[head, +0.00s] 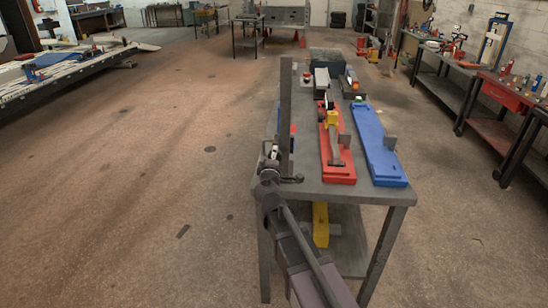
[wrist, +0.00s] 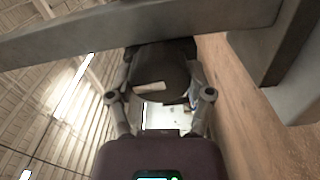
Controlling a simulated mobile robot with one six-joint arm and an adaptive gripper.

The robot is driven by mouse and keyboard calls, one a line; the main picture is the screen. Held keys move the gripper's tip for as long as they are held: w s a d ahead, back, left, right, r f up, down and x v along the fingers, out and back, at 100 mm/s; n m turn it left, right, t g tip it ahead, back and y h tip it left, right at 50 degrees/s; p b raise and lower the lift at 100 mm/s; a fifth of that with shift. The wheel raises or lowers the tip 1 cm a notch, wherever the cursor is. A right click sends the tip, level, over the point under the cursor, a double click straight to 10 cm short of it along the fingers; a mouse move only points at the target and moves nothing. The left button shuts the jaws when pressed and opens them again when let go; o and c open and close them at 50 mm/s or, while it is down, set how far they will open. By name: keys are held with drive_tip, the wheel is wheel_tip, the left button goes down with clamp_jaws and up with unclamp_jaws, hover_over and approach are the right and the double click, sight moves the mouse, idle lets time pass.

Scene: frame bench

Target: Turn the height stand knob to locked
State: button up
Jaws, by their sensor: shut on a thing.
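The height stand is the tall dark grey post (head: 285,110) at the left edge of the bench. A grey bar (wrist: 130,30), likely the post, crosses the top of the wrist view. The dark round knob (wrist: 160,65) sits just below that bar, with a pale mark on its face. My gripper (wrist: 160,98) is shut on the knob, one finger on each side. In the head view my gripper (head: 269,177) is at the post's lower part and hides the knob. I cannot read the knob's setting.
The grey bench (head: 350,193) carries a red fixture (head: 337,165) and a blue fixture (head: 378,150) right of the post. Dark boxes stand at its far end. A yellow part (head: 320,225) shows below the top. The floor to the left is open.

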drive_tip(key=shift+w+d+m, duration=0.1)
drive_tip(key=shift+m, duration=0.4)
drive_tip(key=o, duration=1.1)
drive_tip(key=shift+o, duration=0.2)
drive_tip(key=s, duration=1.2)
drive_tip(key=shift+a, duration=0.2)
